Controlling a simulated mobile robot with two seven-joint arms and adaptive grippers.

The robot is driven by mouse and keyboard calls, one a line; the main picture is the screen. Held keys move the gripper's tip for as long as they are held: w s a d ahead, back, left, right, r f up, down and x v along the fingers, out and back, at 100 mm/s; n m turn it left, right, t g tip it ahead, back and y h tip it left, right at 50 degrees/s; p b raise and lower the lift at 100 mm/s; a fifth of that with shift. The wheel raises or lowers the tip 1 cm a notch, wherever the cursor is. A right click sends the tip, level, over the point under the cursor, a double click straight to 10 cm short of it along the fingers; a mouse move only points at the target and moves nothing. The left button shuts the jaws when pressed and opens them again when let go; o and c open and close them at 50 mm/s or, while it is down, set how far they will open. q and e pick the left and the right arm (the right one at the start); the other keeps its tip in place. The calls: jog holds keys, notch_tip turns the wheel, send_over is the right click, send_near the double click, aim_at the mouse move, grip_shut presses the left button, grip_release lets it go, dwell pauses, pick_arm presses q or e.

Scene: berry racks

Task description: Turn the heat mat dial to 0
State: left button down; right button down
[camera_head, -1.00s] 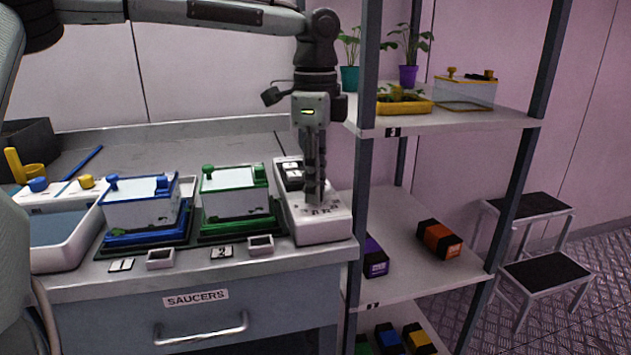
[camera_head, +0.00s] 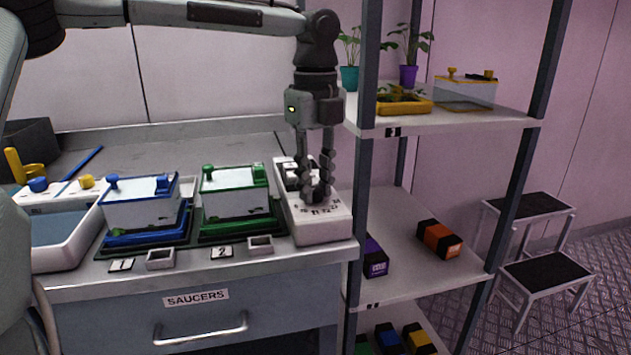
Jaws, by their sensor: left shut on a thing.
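The heat mat control box (camera_head: 322,229), long and white, lies at the right end of the bench. It has switches at its far end and a row of printed numbers on its near part. My left gripper (camera_head: 316,196) points straight down over the near part of the box, its fingers shut on the dial. Two dark mats lie left of the box, one under the blue-trimmed tray (camera_head: 140,214) and one under the green-trimmed tray (camera_head: 235,205). My right gripper is not in view.
A shelf rack upright (camera_head: 362,220) stands close to the right of the box. A white basin (camera_head: 68,255) sits at the bench's left. Small label holders line the bench front above the saucers drawer (camera_head: 195,297).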

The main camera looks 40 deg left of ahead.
aim_at(315, 189)
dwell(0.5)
pick_arm(q)
jog(key=c, duration=1.3)
grip_release()
jog(key=shift+r, duration=0.15)
notch_tip(315, 189, up, 12)
